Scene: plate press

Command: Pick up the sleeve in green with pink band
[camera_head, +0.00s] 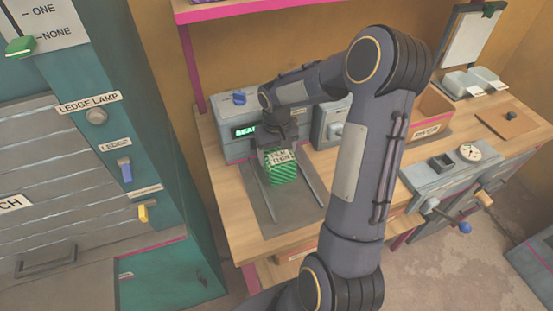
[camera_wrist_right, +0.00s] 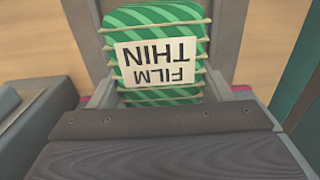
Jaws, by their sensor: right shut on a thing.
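A green striped sleeve (camera_head: 283,172) with a white label stands at the grey plate in the head view. In the right wrist view the sleeve (camera_wrist_right: 160,90) shows light cords around it and a label reading "FILM THIN", upside down. I cannot make out a pink band on it. My right gripper (camera_head: 279,144) points down over the sleeve's top and is shut on it; its fingers (camera_wrist_right: 172,94) lie at either side of the sleeve. I cannot tell whether the sleeve touches the plate. My left gripper is not in view.
The grey plate (camera_head: 262,207) with rails lies on the wooden bench (camera_head: 233,183). A grey box with a green display (camera_head: 244,132) stands behind. A wooden-walled bin (camera_head: 432,107) and a gauge unit (camera_head: 448,172) are to the right. A teal cabinet (camera_head: 170,273) is left.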

